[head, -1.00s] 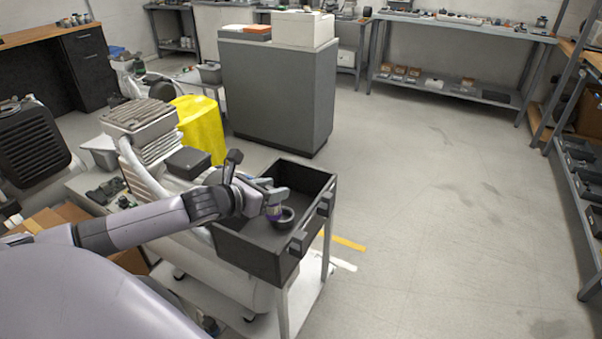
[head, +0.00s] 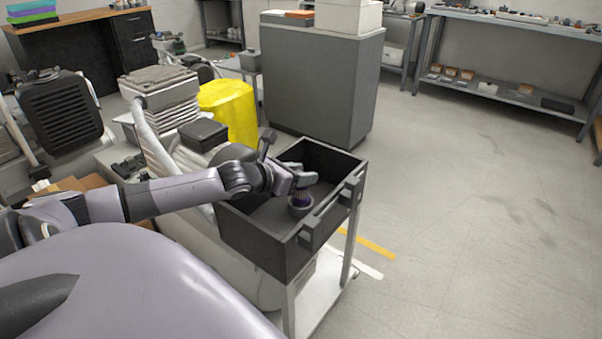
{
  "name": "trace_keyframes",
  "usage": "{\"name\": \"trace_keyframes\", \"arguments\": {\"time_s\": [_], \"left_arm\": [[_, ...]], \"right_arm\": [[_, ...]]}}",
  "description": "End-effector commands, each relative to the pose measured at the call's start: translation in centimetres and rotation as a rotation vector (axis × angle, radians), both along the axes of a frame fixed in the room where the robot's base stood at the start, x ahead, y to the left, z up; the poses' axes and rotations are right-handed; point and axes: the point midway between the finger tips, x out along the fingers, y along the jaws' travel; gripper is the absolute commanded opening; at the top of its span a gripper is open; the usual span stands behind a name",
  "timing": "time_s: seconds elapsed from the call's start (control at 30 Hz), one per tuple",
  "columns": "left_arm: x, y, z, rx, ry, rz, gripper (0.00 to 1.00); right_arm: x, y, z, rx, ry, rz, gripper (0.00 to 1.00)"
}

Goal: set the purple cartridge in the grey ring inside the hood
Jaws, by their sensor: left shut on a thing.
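The purple cartridge (head: 301,197) is in my left gripper (head: 302,186), which is shut on it inside the dark open-topped hood (head: 262,247). The grey ring (head: 299,210) sits on the hood floor near its right wall. The cartridge is upright, and its lower end is at the ring's opening. I cannot tell whether it touches the ring's bottom. The gripper fingers hide the cartridge's top. My right gripper is not in view.
The hood has raised walls and a handle bar (head: 331,213) on its right side, close to the gripper. A compressor (head: 160,90) and a yellow drum (head: 229,110) stand behind it. The floor at right is clear.

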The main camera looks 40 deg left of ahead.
Motion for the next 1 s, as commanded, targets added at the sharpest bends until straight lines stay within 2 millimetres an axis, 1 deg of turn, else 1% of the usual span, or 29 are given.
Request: {"name": "trace_keyframes", "arguments": {"time_s": [0.03,0.23,1.0], "left_arm": [[0.0,-0.02,-0.9,-0.001,0.0,0.0,0.13],[0.0,-0.01,-1.78,0.001,0.0,0.0,0.13],[-0.02,-0.01,-1.73,0.001,0.0,0.0,0.13]], "right_arm": [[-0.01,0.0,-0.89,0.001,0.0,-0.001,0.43],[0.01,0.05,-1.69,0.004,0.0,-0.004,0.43],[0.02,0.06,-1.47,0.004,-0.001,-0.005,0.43]]}}
